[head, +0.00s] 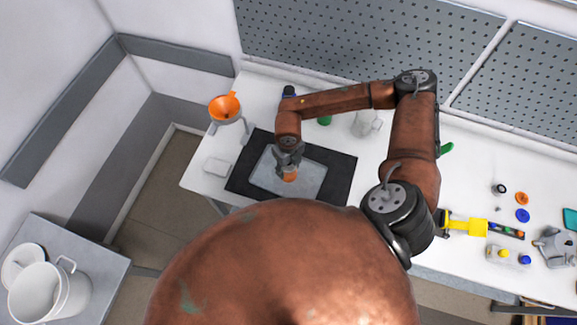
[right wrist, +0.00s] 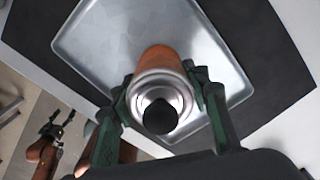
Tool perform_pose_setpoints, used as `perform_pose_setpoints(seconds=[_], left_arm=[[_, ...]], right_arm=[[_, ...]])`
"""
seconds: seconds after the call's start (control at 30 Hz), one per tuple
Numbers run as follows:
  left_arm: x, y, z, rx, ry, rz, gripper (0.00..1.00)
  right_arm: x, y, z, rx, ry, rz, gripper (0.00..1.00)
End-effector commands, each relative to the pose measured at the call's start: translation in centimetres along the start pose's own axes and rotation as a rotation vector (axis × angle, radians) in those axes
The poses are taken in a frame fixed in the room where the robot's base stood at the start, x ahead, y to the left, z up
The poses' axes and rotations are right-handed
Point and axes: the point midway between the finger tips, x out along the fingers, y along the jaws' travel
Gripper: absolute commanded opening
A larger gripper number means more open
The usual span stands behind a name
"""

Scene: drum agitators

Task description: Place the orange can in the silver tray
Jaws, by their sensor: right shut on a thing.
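The orange can (head: 290,176) is over the silver tray (head: 312,181) in the head view. My right gripper (head: 289,163) is shut on it from above. In the right wrist view the can's silver top with a black cap faces the camera, its orange side (right wrist: 160,58) shows beyond, and the green-grey fingers clasp it on both sides. The tray (right wrist: 95,40) lies under and behind the can. I cannot tell whether the can's base touches the tray. My left gripper (right wrist: 60,122) shows small at the lower left of the right wrist view, fingers apart and empty.
The tray lies on a black mat (head: 340,172) on the white table. An orange funnel (head: 224,107) on a stand is at the left, a glass beaker (head: 366,124) behind my right arm. Small parts and a yellow tool (head: 464,224) lie to the right. A pegboard wall stands behind.

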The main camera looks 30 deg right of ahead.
Motion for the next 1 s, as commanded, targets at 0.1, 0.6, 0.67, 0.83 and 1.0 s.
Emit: perform_pose_setpoints(seconds=[0.1, 0.6, 0.67, 0.83, 1.0], left_arm=[[0.1, 0.0, 0.0, 0.0, 0.0, 0.0, 0.6], [0.4, 0.0, 0.1, 0.0, -0.001, 0.0, 0.6], [0.4, 0.0, 0.1, 0.0, -0.002, 0.0, 0.6], [0.3, 0.0, 0.1, 0.0, -0.002, 0.0, 0.6], [0.4, 0.0, 0.2, 0.0, -0.002, 0.0, 0.6]], right_arm=[[0.0, 0.0, 0.0, 0.0, -0.001, 0.001, 0.13], [0.3, 0.0, 0.0, 0.0, 0.0, 0.001, 0.6], [0.3, 0.0, 0.0, 0.0, 0.0, 0.001, 0.6], [0.2, 0.0, 0.0, 0.0, 0.0, 0.001, 0.6], [-1.1, 0.1, 0.1, -0.001, -0.002, 0.002, 0.6]])
